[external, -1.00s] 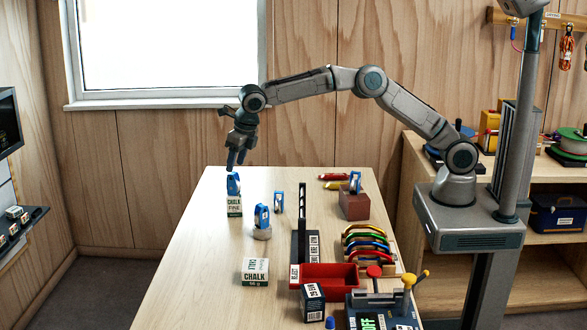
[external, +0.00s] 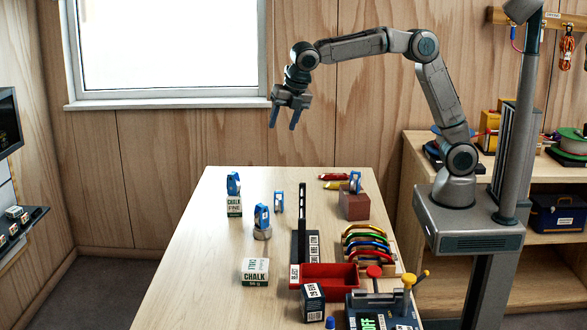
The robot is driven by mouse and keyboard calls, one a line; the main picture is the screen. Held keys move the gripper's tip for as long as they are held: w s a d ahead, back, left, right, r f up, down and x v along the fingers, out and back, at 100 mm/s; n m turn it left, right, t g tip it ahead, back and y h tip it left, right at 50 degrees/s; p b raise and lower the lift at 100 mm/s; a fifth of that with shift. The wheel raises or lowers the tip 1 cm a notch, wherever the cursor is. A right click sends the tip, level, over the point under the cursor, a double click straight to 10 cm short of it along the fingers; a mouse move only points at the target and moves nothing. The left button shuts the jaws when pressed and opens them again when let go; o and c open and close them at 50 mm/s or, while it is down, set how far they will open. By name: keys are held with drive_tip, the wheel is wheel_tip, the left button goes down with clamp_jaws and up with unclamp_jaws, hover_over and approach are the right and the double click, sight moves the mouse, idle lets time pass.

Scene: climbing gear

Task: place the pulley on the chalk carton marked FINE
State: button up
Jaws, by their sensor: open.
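A blue pulley (external: 233,183) sits on top of the chalk carton marked FINE (external: 234,207), which stands upright at the back left of the table. My gripper (external: 285,117) is open and empty, high above the back of the table, up and to the right of that carton and apart from everything. Other blue pulleys show: one on a grey round block (external: 262,216), one standing on the table (external: 278,202), and one on a brown block (external: 355,182).
A second chalk carton (external: 255,270) lies near the front left. A red tray (external: 330,276), a dark upright post (external: 301,215), a rack of coloured carabiners (external: 368,246), a dark box (external: 313,302) and a device with a green display (external: 375,318) crowd the right. The left table strip is clear.

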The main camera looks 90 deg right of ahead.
drive_tip(key=s+d+f+m, duration=0.2)
drive_tip(key=s+m, duration=0.5)
drive_tip(key=s, duration=0.4)
drive_tip(key=s+d+f+m+y, duration=0.1)
drive_tip(key=s+d+f+m, duration=0.1)
drive_tip(key=s+m, duration=0.6)
drive_tip(key=s+d+f+m, duration=0.2)
drive_tip(key=s+m, duration=0.5)
drive_tip(key=s, duration=0.7)
drive_tip(key=shift+s+t+y, duration=0.15)
drive_tip(key=shift+t+y, duration=0.15)
